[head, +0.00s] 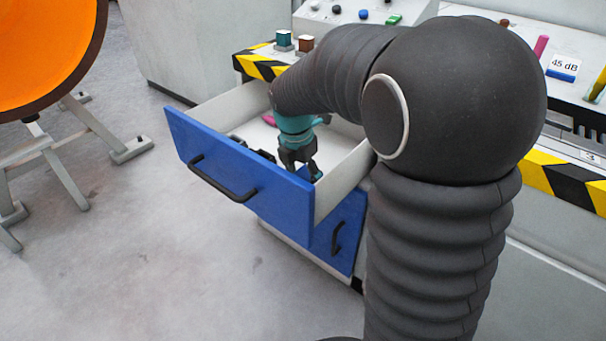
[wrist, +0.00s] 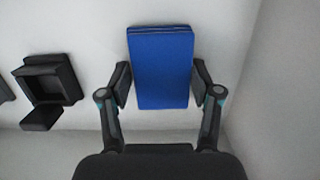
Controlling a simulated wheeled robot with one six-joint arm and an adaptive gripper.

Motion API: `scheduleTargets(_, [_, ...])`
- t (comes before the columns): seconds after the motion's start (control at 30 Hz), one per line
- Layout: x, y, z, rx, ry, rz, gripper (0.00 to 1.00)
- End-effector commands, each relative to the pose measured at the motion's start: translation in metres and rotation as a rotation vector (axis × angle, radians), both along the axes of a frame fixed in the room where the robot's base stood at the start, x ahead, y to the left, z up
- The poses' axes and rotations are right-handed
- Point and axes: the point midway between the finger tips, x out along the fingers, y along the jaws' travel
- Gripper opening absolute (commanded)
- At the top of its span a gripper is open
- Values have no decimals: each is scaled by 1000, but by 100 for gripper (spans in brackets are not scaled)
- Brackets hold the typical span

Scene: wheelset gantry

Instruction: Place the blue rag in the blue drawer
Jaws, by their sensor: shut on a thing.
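The blue rag (wrist: 162,75) is a flat folded rectangle between the two fingers of my gripper (wrist: 162,90) in the wrist view. Both fingers press on its sides, so my gripper is shut on it. The white inside of the blue drawer lies below it. In the head view the blue drawer (head: 215,165) is pulled open, with a black handle on its front. My gripper (head: 300,170) reaches down inside the drawer, near its front right part. The rag is hidden there behind the drawer front and my gripper. I cannot tell whether the rag touches the drawer floor.
A black open box-like part (wrist: 50,82) lies in the drawer left of the rag. A second blue drawer front (head: 338,236) is below. A striped bench edge (head: 262,66) and an orange wheel (head: 45,50) stand nearby.

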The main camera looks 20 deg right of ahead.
Motion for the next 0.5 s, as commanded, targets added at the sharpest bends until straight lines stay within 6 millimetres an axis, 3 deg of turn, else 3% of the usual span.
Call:
scheduleTargets(0.07, [0, 0, -3, 0, 1, 0, 31])
scheduleTargets(0.1, [0, 0, -3, -1, 1, 0, 68])
scheduleTargets(0.2, [0, 0, -2, 0, 0, 0, 89])
scheduleTargets(0.5, [0, 0, -2, 0, 0, 0, 89])
